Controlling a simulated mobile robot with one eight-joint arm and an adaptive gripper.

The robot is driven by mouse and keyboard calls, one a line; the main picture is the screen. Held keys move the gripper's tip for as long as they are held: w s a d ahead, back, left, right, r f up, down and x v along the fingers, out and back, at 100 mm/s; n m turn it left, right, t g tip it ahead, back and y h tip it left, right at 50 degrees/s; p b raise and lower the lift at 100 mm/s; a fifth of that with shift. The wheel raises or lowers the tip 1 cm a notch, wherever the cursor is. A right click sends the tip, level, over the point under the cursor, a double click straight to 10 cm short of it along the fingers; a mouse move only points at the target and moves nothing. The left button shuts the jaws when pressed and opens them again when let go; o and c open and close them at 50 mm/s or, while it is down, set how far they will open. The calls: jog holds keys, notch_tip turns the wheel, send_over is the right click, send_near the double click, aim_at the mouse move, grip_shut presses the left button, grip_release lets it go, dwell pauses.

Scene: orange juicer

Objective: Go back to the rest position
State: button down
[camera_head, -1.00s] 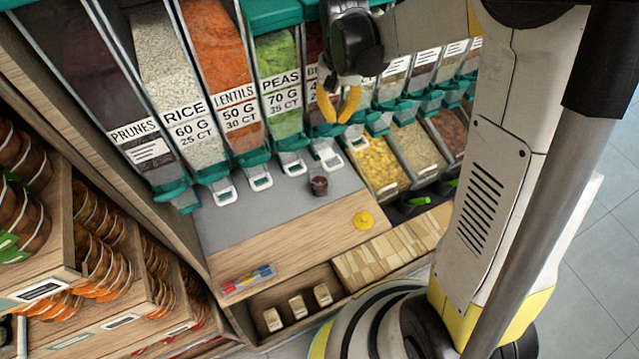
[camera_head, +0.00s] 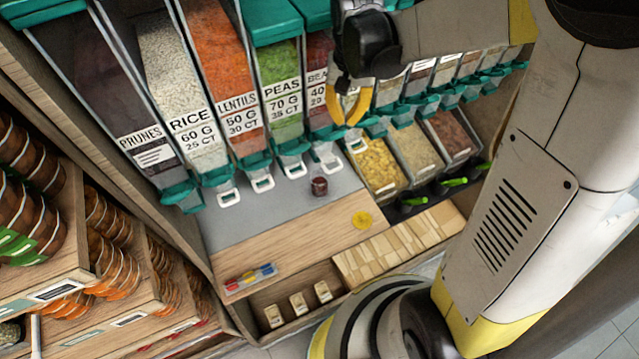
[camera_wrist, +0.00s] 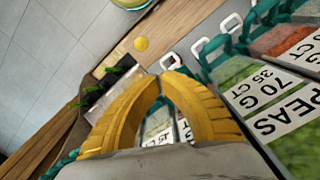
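My gripper (camera_head: 346,121) has two curved yellow fingers and hangs in front of the dispenser row, over the right part of the beans dispenser (camera_head: 318,85). In the wrist view my gripper (camera_wrist: 161,76) shows its fingertips meeting, or almost meeting, with nothing held between them. Its fingers do not visibly touch any dispenser; the exact distance to them is hard to tell. My arm extends from the gripper to the upper right in the head view.
Dispensers of prunes, rice (camera_head: 190,122), lentils and peas (camera_head: 284,88) line the back. A small dark jar (camera_head: 319,186) and a yellow disc (camera_head: 362,220) are on the counter (camera_head: 300,235). Open bins (camera_head: 378,165) are to the right, jar shelves (camera_head: 60,270) to the left.

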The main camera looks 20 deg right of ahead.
dwell(0.3)
jog(key=s+f+n+t+b, duration=0.3)
jog(key=s+f+t+b, duration=0.4)
jog(key=b, duration=1.8)
jog(key=s+f, duration=0.6)
jog(key=f, duration=0.2)
jog(key=shift+a+f+n, duration=0.2)
jog(key=shift+a+n, duration=0.2)
